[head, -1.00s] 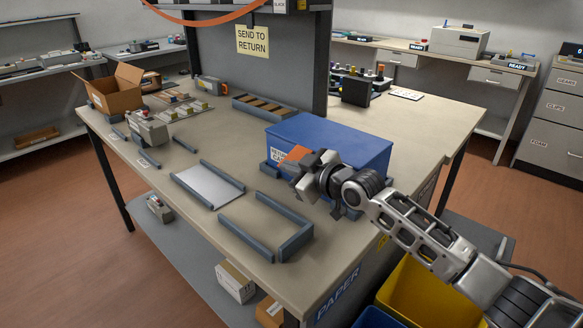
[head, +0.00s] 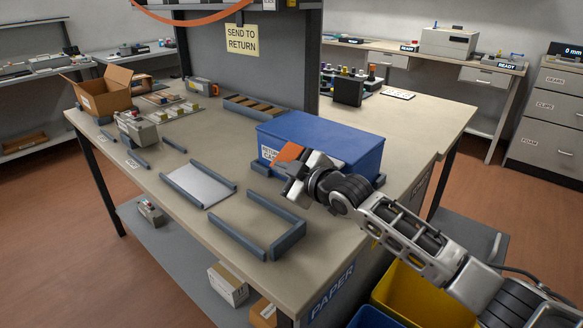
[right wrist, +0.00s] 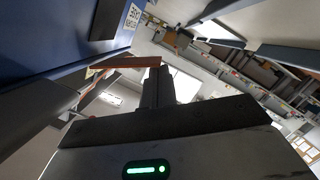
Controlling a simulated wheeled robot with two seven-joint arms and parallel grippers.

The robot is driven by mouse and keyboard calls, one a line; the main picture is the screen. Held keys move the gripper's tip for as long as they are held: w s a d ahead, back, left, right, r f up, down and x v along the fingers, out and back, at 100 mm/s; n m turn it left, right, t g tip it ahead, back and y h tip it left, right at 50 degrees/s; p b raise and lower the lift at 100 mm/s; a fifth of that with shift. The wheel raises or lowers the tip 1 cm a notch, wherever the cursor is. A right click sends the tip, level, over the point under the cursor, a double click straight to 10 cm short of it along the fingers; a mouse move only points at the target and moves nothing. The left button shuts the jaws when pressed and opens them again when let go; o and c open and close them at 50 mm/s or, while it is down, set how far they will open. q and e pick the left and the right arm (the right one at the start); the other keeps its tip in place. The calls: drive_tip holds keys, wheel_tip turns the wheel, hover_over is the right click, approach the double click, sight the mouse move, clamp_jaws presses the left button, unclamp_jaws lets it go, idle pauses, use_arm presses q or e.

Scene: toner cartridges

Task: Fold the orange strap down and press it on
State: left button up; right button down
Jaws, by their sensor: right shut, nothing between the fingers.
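The blue box (head: 325,139) sits on the table with a white label on its near face. The orange strap (head: 289,152) shows at the box's near side, beside the label, and sticks out at a slant. My right gripper (head: 291,188) is shut and empty, just in front of the strap and the box's near face; it hides part of both. In the right wrist view, the shut fingers (right wrist: 157,88) point up, and the strap (right wrist: 125,62) crosses as an orange bar close to their tips. I cannot tell whether they touch. My left gripper is not in view.
A grey U-shaped frame (head: 285,243) and a tray with a white sheet (head: 198,184) lie left of my right gripper. An open cardboard box (head: 104,92) stands at the far left. A yellow bin (head: 420,300) stands below the table's right edge.

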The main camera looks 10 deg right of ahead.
drive_tip(key=shift+w+d+f+n+t+b, duration=0.15)
drive_tip(key=shift+d+f+n+t+b, duration=0.15)
drive_tip(key=shift+f+n, duration=0.3)
drive_tip(key=shift+w+d+f+n+t+b, duration=0.1)
drive_tip(key=shift+f+n+t+b, duration=0.1)
drive_tip(key=shift+f+n+b, duration=0.25)
drive_tip(key=shift+w+d+f+n+h, duration=0.1)
drive_tip(key=shift+f+n+h, duration=0.2)
drive_tip(key=shift+n, duration=0.35)
drive_tip(key=shift+r, duration=0.1)
